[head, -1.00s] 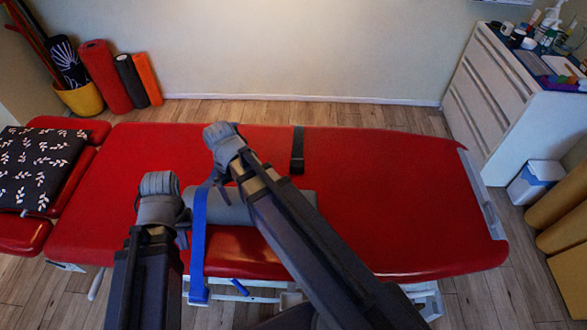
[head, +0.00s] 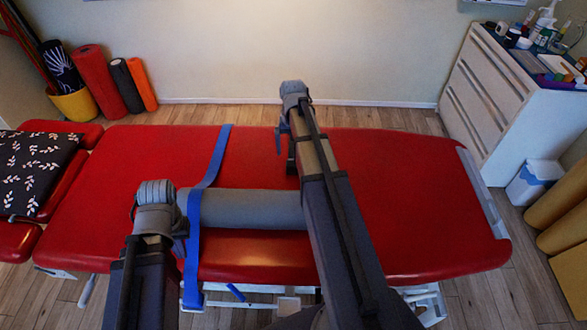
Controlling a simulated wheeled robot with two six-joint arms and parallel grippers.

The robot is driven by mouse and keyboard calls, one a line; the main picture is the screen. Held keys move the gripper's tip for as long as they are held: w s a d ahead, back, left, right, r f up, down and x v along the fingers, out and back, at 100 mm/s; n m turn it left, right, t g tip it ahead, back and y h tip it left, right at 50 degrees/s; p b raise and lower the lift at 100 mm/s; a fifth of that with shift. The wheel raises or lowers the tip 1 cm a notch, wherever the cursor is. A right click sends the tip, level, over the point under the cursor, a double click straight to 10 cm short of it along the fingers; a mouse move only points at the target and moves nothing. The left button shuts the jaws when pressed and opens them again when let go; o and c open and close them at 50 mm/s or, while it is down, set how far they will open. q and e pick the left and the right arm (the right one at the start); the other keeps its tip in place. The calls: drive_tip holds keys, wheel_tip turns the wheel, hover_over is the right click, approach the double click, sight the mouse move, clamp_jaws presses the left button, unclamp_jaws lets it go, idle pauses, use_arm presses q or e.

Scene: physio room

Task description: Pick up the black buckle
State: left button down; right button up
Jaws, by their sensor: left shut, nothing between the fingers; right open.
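The black buckle (head: 291,166) on its dark strap lies on the red treatment table (head: 400,190), just beyond the grey roll. My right forearm covers most of it, and only a sliver shows at its left edge. My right gripper (head: 283,130) is open above the table's far part, by the far end of the dark strap. Its fingers are mostly hidden by its wrist, and I cannot tell whether they touch the strap. My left gripper (head: 181,236) is shut and empty beside the near part of the blue strap, at the table's near side.
The blue strap (head: 215,160) runs across the table and over the grey roll (head: 250,209). A patterned black cloth (head: 35,165) lies at the left end. The table's right part is clear. A white cabinet (head: 490,90) stands at the back right.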

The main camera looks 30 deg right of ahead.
sight(293, 163)
use_arm(q)
drive_tip(key=shift+f+b, duration=3.5)
drive_tip(key=shift+f, duration=0.3)
use_arm(e)
drive_tip(key=shift+s+f, duration=0.2)
drive_tip(key=shift+f, duration=3.55)
use_arm(q)
drive_tip(key=shift+r, duration=0.1)
use_arm(e)
drive_tip(key=shift+r, duration=0.1)
drive_tip(key=c, duration=1.5)
use_arm(q)
drive_tip(key=shift+r, duration=0.1)
use_arm(e)
drive_tip(key=shift+r, duration=0.1)
